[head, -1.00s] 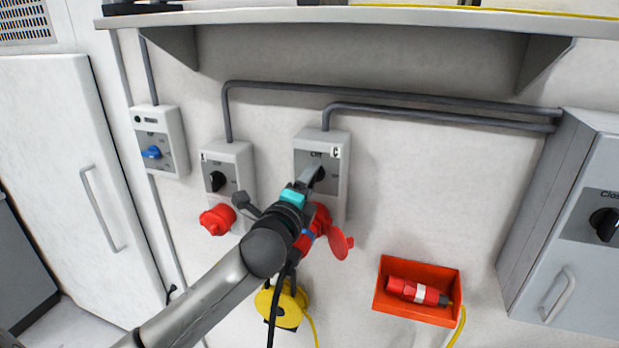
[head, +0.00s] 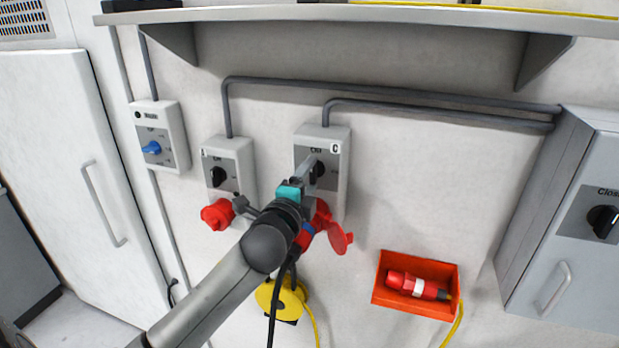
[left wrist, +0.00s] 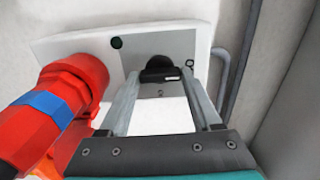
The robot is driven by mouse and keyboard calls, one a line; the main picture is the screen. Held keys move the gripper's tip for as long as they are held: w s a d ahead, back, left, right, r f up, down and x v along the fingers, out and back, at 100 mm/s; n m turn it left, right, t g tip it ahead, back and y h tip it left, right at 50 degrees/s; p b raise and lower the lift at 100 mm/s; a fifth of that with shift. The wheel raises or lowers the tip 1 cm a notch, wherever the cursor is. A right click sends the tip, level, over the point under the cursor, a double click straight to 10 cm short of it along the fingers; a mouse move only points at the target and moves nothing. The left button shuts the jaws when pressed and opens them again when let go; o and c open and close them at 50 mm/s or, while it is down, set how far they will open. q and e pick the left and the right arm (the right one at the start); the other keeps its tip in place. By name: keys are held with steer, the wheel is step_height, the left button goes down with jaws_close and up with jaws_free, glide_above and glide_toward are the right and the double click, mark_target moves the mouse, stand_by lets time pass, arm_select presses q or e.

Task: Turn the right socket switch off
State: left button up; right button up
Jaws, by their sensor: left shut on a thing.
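The right socket is the grey-white box marked C (head: 337,200) on the wall, with a black rotary switch (head: 319,171) on its front panel. My left gripper (head: 311,168) reaches up to this switch from below left and partly covers it. In the left wrist view, the fingers of my left gripper (left wrist: 160,80) are on either side of the black switch knob (left wrist: 158,70), shut on it. The switch's exact setting is hard to read. A red plug (left wrist: 75,95) with a blue band is at the socket's lower part. My right gripper is not in view.
A second socket box (head: 241,160) with a black switch and red cap is to the left, beyond it a box with a blue switch (head: 152,147). An orange bin (head: 380,290) and a grey cabinet (head: 560,220) are at right. A shelf (head: 400,15) overhangs above.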

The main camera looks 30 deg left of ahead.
arm_select(q)
steer(key=o, duration=1.4)
steer(key=shift+s, duration=0.1)
steer(key=shift+v, duration=7.5)
steer(key=shift+a, duration=0.1)
